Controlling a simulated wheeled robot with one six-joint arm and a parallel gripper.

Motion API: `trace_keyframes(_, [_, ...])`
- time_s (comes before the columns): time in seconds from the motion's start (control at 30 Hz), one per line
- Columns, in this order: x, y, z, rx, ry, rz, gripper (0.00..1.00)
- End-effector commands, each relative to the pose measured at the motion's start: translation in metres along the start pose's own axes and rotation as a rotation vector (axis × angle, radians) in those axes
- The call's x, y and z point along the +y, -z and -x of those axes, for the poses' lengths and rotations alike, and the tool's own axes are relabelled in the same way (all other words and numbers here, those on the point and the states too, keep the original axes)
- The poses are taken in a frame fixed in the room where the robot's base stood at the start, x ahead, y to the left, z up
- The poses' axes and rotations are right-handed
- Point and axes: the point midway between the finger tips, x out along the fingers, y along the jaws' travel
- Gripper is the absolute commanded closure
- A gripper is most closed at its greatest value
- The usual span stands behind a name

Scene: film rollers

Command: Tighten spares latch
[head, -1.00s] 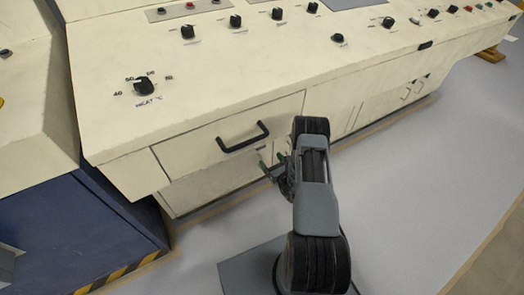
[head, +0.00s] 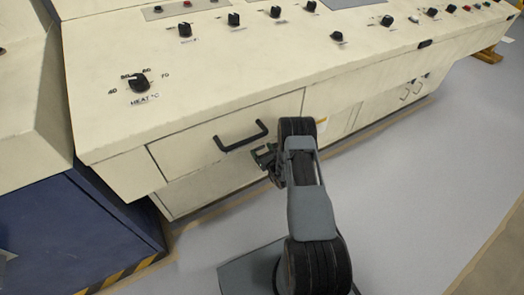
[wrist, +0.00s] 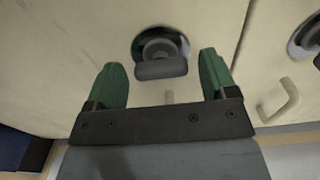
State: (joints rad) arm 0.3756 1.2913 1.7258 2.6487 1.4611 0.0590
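In the wrist view a latch with a grey bar-shaped grip (wrist: 162,68) sits in a dark round recess on a cream panel. It lies just ahead of my gripper (wrist: 160,62), roughly centred between the two green fingers. The fingers are spread wide and nothing is held. Whether the grip lies between the fingertips or beyond them in depth I cannot tell. In the head view my gripper (head: 265,157) is at the cabinet front, just below and right of the black drawer handle (head: 240,135). My arm hides the latch there, and I can read no label on it.
A second round latch (wrist: 305,40) and a pale handle (wrist: 282,100) are right of my gripper in the wrist view. The console top carries several knobs, including a heat dial (head: 138,82). Grey floor (head: 420,190) is open to the right.

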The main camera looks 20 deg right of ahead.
Motion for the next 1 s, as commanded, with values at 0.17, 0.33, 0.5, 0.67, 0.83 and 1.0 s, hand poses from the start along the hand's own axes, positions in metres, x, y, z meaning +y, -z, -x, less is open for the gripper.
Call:
trace_keyframes(0.17, [0.0001,0.0001,0.0002,0.000,0.000,0.000,0.39])
trace_keyframes(0.33, [0.0001,0.0001,0.0002,0.000,0.000,0.000,0.55])
trace_keyframes(0.5, [0.0001,0.0002,0.0003,0.000,0.000,0.000,0.66])
trace_keyframes(0.67, [0.0000,0.0004,0.0003,0.000,-0.001,-0.020,0.66])
trace_keyframes(0.83, [-0.0003,0.0008,0.0002,0.000,-0.001,-0.093,0.66])
trace_keyframes(1.0, [-0.0010,0.0009,0.0001,0.000,-0.001,-0.226,0.66])
